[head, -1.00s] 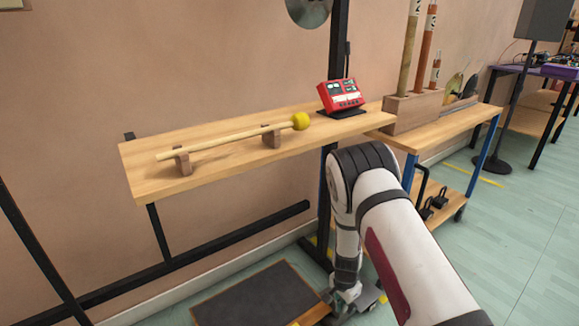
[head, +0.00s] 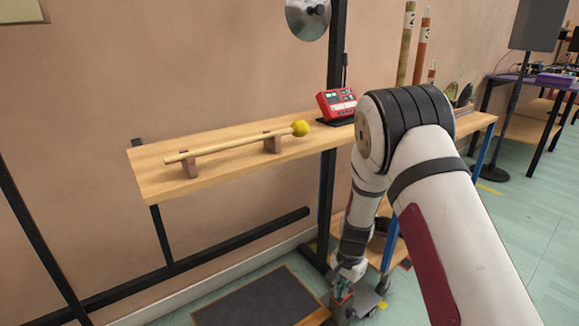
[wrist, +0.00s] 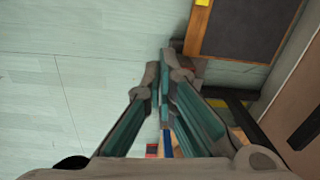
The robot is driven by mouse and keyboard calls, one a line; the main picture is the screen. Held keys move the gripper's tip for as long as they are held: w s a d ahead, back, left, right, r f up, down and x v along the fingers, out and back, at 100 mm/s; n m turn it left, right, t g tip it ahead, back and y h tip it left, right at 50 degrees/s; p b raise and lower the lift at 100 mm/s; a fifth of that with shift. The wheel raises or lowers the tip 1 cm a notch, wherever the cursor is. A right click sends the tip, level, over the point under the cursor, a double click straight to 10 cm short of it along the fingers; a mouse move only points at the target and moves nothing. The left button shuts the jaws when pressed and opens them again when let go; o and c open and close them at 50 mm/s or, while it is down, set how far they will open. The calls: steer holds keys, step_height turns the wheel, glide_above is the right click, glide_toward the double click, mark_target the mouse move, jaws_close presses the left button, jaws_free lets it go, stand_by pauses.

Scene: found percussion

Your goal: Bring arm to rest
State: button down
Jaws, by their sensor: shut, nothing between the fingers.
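My gripper (head: 342,292) hangs low at the end of my arm, below the shelf level and just right of a dark floor board. In the wrist view my gripper (wrist: 162,70) has its two fingers together with nothing between them, pointing at the pale floor. My arm bends over at a high elbow in front of the trolley and reaches down. The mallet (head: 245,142), a pale stick with a yellow ball head, lies on two small wooden rests on the shelf, well apart from my gripper.
The wooden shelf (head: 160,182) also carries a red device (head: 338,102). A metal disc (head: 308,15) hangs on a black post. The dark board (head: 262,303) lies on the floor; it also shows in the wrist view (wrist: 245,25). A purple table (head: 530,80) stands far right. Floor at right is open.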

steer(key=s+r+n+y, duration=0.1)
steer(key=s+r, duration=0.4)
steer(key=r, duration=0.4)
steer(key=s+r+n, duration=0.2)
steer(key=s+r, duration=0.2)
steer(key=r, duration=0.5)
steer(key=s+r+n+y, duration=0.1)
steer(key=s+r, duration=0.4)
steer(key=r, duration=0.4)
steer(key=s+d+r+n+h, duration=0.1)
steer(key=s+r+n, duration=0.15)
steer(key=s, duration=0.65)
steer(key=s+d+r+n, duration=0.1)
steer(key=s+d+r, duration=0.15)
steer(key=s, duration=0.75)
steer(key=s+d+r+n+h, duration=0.1)
steer(key=s+r+n, duration=0.15)
steer(key=s, duration=0.65)
step_height(320, 180, up, 37)
steer(key=t+p, duration=0.3)
steer(key=p, duration=3.2)
steer(key=shift+w+m+t, duration=0.25)
steer(key=shift+m+t, duration=0.05)
